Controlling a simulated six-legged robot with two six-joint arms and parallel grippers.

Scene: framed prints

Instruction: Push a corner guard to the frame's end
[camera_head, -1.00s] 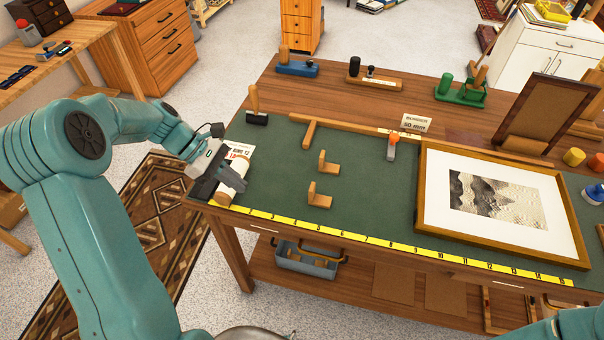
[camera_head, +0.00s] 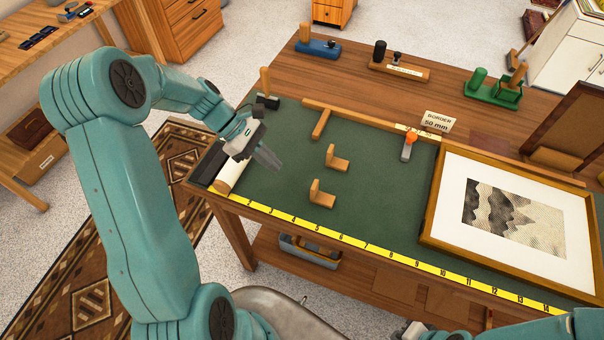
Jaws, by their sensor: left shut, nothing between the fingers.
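One corner guard (camera_head: 337,160) is farther back and the other corner guard (camera_head: 322,195) is nearer the front edge. The frame (camera_head: 432,215), wooden with a white border and a grey mountain print (camera_head: 500,215), lies flat on the right. My left gripper (camera_head: 270,160) is shut and empty above the mat, left of both guards and apart from them.
A yellow ruler strip (camera_head: 355,247) runs along the table's front edge. The mat between guards and frame is clear.

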